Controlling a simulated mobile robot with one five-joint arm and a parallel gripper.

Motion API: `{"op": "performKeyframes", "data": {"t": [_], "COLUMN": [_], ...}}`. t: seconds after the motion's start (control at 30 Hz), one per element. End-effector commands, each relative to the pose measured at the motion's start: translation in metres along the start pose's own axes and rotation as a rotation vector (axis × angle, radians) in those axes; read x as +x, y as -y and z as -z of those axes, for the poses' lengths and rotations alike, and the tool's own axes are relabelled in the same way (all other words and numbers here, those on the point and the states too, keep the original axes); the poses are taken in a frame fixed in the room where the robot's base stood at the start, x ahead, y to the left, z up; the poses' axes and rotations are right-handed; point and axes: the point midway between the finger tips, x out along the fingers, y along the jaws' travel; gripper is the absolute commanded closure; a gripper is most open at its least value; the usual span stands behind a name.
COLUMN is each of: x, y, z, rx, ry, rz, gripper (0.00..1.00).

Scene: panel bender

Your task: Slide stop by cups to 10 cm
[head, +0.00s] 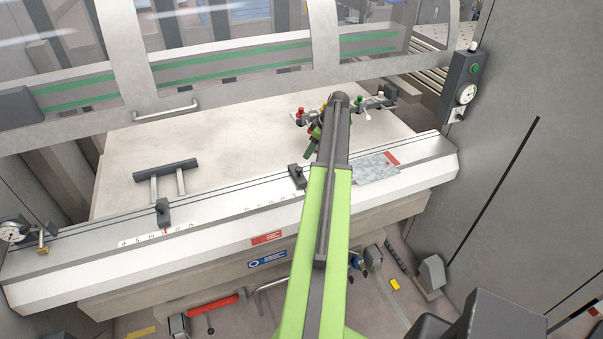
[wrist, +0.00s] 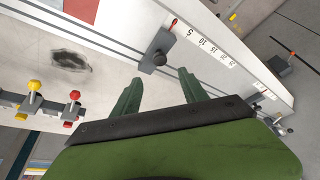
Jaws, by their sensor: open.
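The dark stop by the cups (head: 297,177) sits on the slotted rail to the left of my arm. In the wrist view this stop (wrist: 158,55) lies just beyond my fingertips, and its red pointer is beside the 5 of the scale (wrist: 212,48), on the side away from the 10. My gripper (wrist: 160,79) is open and empty, its green fingers apart and short of the stop. In the head view my arm partly hides it. The cups' row (head: 302,115) has coloured knobs; red and yellow ones (wrist: 75,96) show in the wrist view.
A second dark stop (head: 162,212) with a T-shaped bar (head: 165,168) behind it sits on the rail's left, by its own scale. Dial gauges (head: 12,232) stand at the left end. A grey patterned sheet (head: 372,170) lies right of my arm. The rail between the stops looks clear.

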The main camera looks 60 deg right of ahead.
Motion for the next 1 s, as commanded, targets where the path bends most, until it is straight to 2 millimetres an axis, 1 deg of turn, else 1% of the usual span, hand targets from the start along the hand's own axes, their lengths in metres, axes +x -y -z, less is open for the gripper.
{"op": "performKeyframes", "data": {"t": [0.03,0.1,0.4,0.5,0.6,0.83,0.87,1.0], "x": [0.023,0.039,0.103,0.117,0.122,0.120,0.120,0.120], "y": [0.000,0.000,0.000,0.000,0.000,0.000,0.000,0.000], "z": [-0.004,-0.004,-0.003,-0.002,-0.001,0.001,0.001,0.001], "rx": [-0.001,-0.002,-0.002,-0.001,0.000,0.000,0.000,0.000], "ry": [0.000,0.000,0.000,0.000,0.000,0.000,0.000,0.000], "rz": [0.000,0.000,0.001,0.001,0.001,0.000,0.001,0.000], "gripper": [0.49,0.49,0.49,0.49,0.49,0.49,0.50,0.69]}}
